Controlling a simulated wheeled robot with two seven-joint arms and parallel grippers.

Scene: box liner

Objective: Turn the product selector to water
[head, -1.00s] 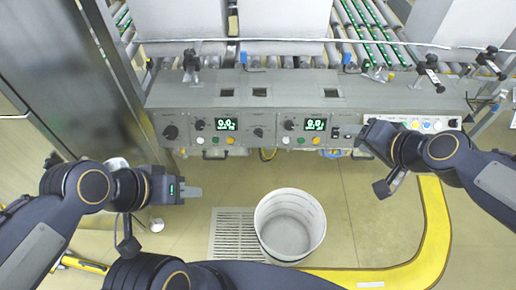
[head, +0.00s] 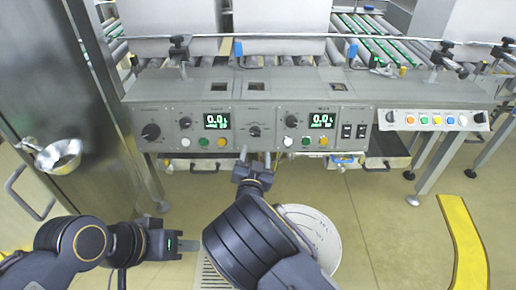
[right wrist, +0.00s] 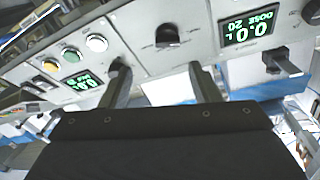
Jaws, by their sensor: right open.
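A grey control panel (head: 350,95) spans the head view. A black knob (head: 254,131) sits mid-panel between two green displays, and a larger black knob (head: 150,131) sits at the far left. The labels are too small to read, so I cannot tell which is the product selector. My right gripper (head: 256,155) is open and empty just below the middle knob. The right wrist view shows that knob (right wrist: 167,37) ahead, between the two fingers and apart from them. My left gripper (head: 196,244) is low at left, away from the panel, seen edge-on.
Smaller knobs (head: 185,123), coloured buttons (head: 204,142) and a display (head: 217,120) surround the middle knob. A white bucket (head: 320,235) stands on the floor, partly hidden by my right arm. A steel cabinet (head: 75,100) with a funnel (head: 59,156) is at left.

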